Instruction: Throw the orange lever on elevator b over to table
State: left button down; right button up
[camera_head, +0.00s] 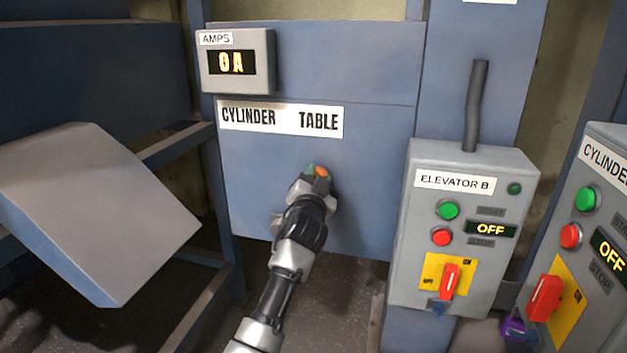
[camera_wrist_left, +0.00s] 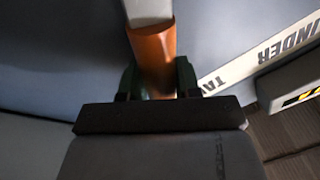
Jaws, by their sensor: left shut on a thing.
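The orange lever (camera_head: 321,171) is on a blue panel (camera_head: 365,215) labelled "CYLINDER" on the left and "TABLE" on the right. My left gripper (camera_head: 316,176) is at the lever, below the label strip (camera_head: 290,119), and hides most of it in the head view. In the left wrist view, the orange lever grip (camera_wrist_left: 153,50) lies between the green fingers of my left gripper (camera_wrist_left: 157,82), shut on it. A pale grey part (camera_wrist_left: 149,10) continues from the orange grip. Which label the lever leans towards is hard to tell. My right gripper is not in view.
A grey "AMPS" box (camera_head: 262,82) reads 0 A. To the right stands the grey "ELEVATOR B" box (camera_head: 400,270), reading OFF, with a red switch (camera_head: 450,280). A "CYLINDER" control box (camera_head: 605,150) reads OFF beyond it. A slanted metal chute (camera_head: 95,200) is at left.

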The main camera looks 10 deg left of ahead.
pick_arm(q)
jog(key=shift+d, duration=0.1)
jog(key=c, duration=1.1)
grip_release()
jog(key=shift+c, duration=0.2)
jog(key=o, duration=0.4)
jog(key=shift+w+d+f, duration=0.1)
jog(key=shift+c, duration=0.2)
jog(key=shift+s, duration=0.3)
jog(key=b+v, duration=0.2)
jog(key=v, duration=0.8)
jog(key=shift+s, duration=0.15)
